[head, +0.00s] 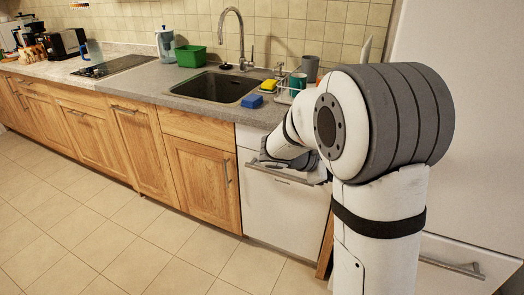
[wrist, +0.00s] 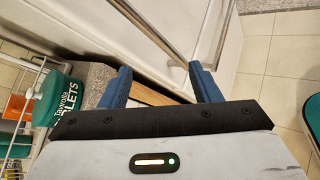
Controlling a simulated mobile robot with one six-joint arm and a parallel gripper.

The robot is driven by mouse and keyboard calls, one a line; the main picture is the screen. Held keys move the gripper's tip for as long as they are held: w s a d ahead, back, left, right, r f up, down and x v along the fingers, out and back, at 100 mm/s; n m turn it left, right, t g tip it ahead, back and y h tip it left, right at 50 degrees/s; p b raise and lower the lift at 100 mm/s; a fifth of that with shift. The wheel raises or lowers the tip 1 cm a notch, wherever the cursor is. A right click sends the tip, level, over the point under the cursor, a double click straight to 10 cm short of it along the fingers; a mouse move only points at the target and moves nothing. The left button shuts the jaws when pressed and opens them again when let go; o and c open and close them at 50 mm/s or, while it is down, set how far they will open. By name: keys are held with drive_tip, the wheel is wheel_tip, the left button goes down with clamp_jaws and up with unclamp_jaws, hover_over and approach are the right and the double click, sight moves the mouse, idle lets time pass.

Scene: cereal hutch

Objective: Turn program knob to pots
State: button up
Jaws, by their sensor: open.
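The white dishwasher (head: 277,215) stands under the counter right of the sink, with a bar handle near its top. In the head view my arm covers part of its upper front, and I cannot make out the program knob. In the wrist view my gripper (wrist: 162,84) is open, with blue fingers apart and nothing held between them. A metal bar handle (wrist: 150,35) on a white front shows just beyond the fingers. No knob can be made out in the wrist view either. I cannot tell whether a finger touches the front.
The grey counter (head: 150,80) holds a sink (head: 215,87), a green tub (head: 190,56), a blue sponge (head: 252,101) and a dish rack with cups. A green tablets container (wrist: 52,98) sits beside the left finger. The tiled floor (head: 120,240) is clear.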

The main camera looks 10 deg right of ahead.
drive_tip(key=w+a+f+n+t+h+b, duration=0.25)
drive_tip(key=w+f+n+t, duration=0.2)
drive_tip(key=w, duration=0.45)
drive_tip(key=w+a+f+n+t+h+b, duration=0.1)
drive_tip(key=w+a+f+n+t+b, duration=0.1)
drive_tip(key=w+a+f+n+t, duration=0.45)
drive_tip(key=w+a+f+n+t+y+b, duration=0.4)
drive_tip(key=w+a+f+n+t+y, duration=0.3)
drive_tip(key=w+a+n, duration=0.3)
drive_tip(key=shift+m, duration=0.4)
drive_tip(key=x, duration=0.8)
drive_tip(key=shift+w+d+f, duration=0.1)
drive_tip(key=shift+d, duration=0.25)
drive_tip(key=shift+c, duration=0.5)
drive_tip(key=c, duration=0.9)
